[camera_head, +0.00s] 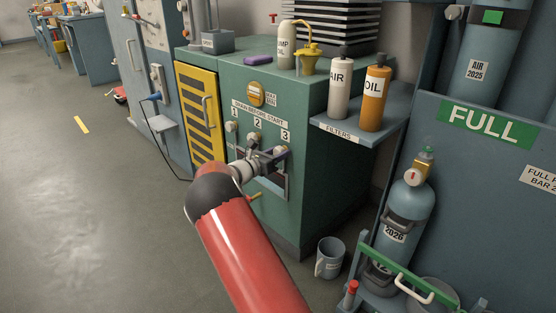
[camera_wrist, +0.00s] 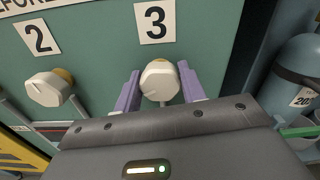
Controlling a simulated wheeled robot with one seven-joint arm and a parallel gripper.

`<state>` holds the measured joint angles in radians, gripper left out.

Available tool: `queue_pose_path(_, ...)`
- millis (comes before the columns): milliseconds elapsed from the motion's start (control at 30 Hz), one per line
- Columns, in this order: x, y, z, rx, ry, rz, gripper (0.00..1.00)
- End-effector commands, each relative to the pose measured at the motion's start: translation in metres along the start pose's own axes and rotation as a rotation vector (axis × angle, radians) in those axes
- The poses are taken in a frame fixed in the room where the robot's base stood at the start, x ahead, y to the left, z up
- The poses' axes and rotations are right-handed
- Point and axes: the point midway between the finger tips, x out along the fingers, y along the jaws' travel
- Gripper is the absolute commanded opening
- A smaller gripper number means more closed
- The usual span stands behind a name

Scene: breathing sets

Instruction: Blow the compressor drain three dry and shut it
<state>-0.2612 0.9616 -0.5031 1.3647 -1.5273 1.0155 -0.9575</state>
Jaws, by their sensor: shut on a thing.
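The green compressor cabinet (camera_head: 335,110) has numbered drains under a "drain before start" label. The drain three knob (camera_wrist: 160,80), off-white and round, sits below the number 3 plate (camera_wrist: 155,22). My gripper (camera_wrist: 160,88) has its purple fingers on both sides of this knob and is shut on it. In the head view my gripper (camera_head: 272,156) is at the right end of the drain row and partly covers the knob. The drain two knob (camera_wrist: 48,88) is free on the left. The drain outlet is hidden, and I cannot tell whether anything flows.
A grey mug (camera_head: 329,258) stands on the floor right of the cabinet. A shelf (camera_head: 357,124) with air and oil bottles juts out above. A gas cylinder (camera_head: 408,215) in a rack stands at the right. Open floor (camera_head: 70,210) lies to the left.

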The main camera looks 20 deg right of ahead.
Motion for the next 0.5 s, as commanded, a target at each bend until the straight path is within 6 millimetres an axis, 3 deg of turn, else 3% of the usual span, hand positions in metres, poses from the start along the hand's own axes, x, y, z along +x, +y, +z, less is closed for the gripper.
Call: queue_pose_path(500,-0.0004,0.0005,-0.0059,0.493,0.001,0.001,0.18)
